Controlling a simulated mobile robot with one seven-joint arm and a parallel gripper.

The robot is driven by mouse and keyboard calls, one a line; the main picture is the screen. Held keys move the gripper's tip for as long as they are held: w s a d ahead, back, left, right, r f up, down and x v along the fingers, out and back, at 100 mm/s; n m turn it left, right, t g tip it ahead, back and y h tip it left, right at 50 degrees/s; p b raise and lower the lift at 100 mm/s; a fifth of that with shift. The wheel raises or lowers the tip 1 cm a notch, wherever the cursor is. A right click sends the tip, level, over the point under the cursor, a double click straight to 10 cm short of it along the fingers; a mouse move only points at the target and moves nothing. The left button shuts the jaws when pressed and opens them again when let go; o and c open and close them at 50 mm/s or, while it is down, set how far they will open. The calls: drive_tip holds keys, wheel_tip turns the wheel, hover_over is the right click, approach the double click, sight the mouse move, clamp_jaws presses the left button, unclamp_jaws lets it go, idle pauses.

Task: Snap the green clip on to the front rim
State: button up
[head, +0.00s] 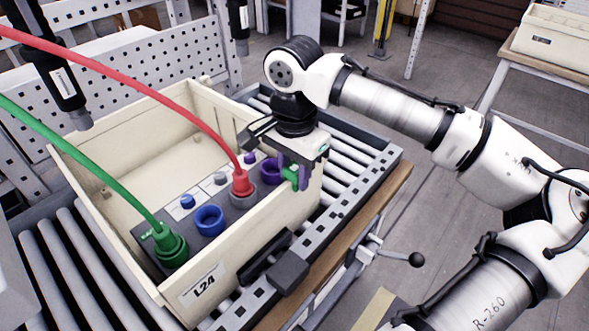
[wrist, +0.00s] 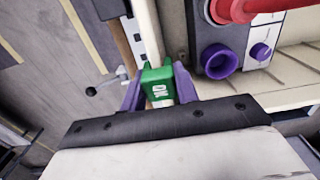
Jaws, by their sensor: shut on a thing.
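The green clip (head: 291,174) is at the front rim of the cream crate (head: 257,233), near the right end of that wall. My gripper (wrist: 158,88) is shut on the green clip, which also shows in the wrist view (wrist: 158,76) between the two purple fingers. The rim (wrist: 146,28) runs up the wrist picture from behind the clip, in line with it. The clip looks to be over or on the rim. I cannot tell whether it is fully seated, since the fingers and gripper body hide its lower part.
Inside the crate, a panel holds a purple socket (wrist: 220,61), a blue socket (head: 209,219), a red plug (head: 242,184) and a green plug (head: 170,246) with hoses. The crate stands on a roller conveyor (head: 352,150). A black-knobbed lever (head: 415,259) sticks out in front.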

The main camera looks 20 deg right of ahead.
drive_tip(key=shift+r, duration=0.1)
idle(0.3)
drive_tip(key=o, duration=1.2)
wheel_tip(320, 180, up, 14)
drive_tip(key=shift+f, duration=0.15)
